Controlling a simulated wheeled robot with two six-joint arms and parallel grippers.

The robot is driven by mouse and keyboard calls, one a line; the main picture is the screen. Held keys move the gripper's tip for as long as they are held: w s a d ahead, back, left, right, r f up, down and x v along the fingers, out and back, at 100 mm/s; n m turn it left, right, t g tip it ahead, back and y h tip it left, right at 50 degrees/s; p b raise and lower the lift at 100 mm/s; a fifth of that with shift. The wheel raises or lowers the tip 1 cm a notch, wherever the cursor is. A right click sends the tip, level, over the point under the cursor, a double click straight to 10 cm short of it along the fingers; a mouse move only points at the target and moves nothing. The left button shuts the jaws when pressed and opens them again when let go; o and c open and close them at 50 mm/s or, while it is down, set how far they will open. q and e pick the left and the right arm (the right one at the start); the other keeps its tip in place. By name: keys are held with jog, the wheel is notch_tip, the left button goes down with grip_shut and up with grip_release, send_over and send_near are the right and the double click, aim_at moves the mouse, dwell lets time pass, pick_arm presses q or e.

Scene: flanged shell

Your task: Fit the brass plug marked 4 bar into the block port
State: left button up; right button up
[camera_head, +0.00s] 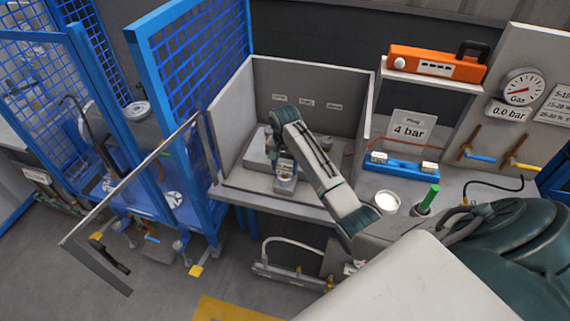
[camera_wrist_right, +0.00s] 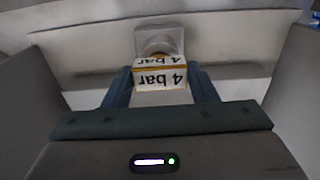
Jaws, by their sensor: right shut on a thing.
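My right gripper (camera_head: 285,162) reaches into the open-fronted grey booth and is shut on the brass plug. In the right wrist view the plug (camera_wrist_right: 160,74) sits between the two blue fingers (camera_wrist_right: 160,90), with its white "4 bar" labels upside down. Just beyond it is a pale square block face (camera_wrist_right: 159,41) with a round feature, partly hidden by the plug. I cannot tell whether the plug touches it or enters a port. In the head view the grey block (camera_head: 257,150) is partly covered by my gripper. My left gripper is not in view.
The booth walls (camera_head: 232,98) stand close around the arm. To the right are a "4 bar" sign (camera_head: 408,130), a blue rack (camera_head: 400,165) with white-labelled pieces, a white round dish (camera_head: 387,201) and a green-handled item (camera_head: 429,197). A blue mesh cage (camera_head: 195,50) stands left.

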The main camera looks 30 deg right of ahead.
jog(key=shift+f, duration=0.65)
jog(key=o, duration=1.1)
